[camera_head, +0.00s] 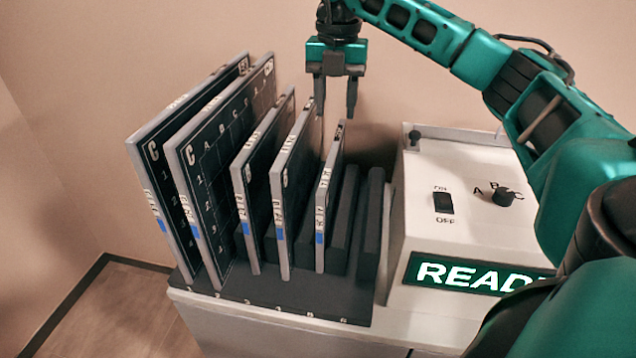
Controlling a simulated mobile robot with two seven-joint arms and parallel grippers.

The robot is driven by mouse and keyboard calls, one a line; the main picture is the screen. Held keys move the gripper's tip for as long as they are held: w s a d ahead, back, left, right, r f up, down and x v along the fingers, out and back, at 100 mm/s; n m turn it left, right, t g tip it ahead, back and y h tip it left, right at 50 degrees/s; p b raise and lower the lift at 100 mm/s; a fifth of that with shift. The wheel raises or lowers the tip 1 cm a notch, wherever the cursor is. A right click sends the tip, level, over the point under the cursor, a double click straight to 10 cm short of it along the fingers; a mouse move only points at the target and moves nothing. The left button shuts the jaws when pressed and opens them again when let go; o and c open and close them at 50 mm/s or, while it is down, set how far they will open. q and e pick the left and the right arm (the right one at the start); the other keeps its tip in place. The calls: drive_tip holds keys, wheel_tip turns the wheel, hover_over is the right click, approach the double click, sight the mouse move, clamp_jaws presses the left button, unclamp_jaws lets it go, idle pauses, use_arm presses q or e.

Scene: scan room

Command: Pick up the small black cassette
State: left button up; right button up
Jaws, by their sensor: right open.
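Several cassettes with light grey edges and dark faces stand upright side by side in a dark slotted rack (270,300). The smallest cassette (322,205) is the rightmost one, with a blue mark low on its front edge. My right gripper (335,108) hangs fingers down above and behind it, open and empty. It looks apart from the cassette, though the exact gap in depth is hard to tell. The lower edge of the cassette is sunk in the rack. My left gripper is out of view.
Two medium cassettes (285,195) and two large ones (160,190) stand to the left. The rack's right slots are empty. A white control box (465,170) with a switch, a knob and a lit green sign (450,273) stands at right, partly hidden by my right arm.

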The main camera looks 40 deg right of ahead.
sight(333, 150)
drive_tip(key=f, duration=0.6)
drive_tip(key=shift+s, duration=0.3)
wheel_tip(333, 150, down, 6)
drive_tip(key=shift+w+a+f+b, duration=0.15)
drive_tip(key=shift+b, duration=0.25)
clamp_jaws()
idle(0.8)
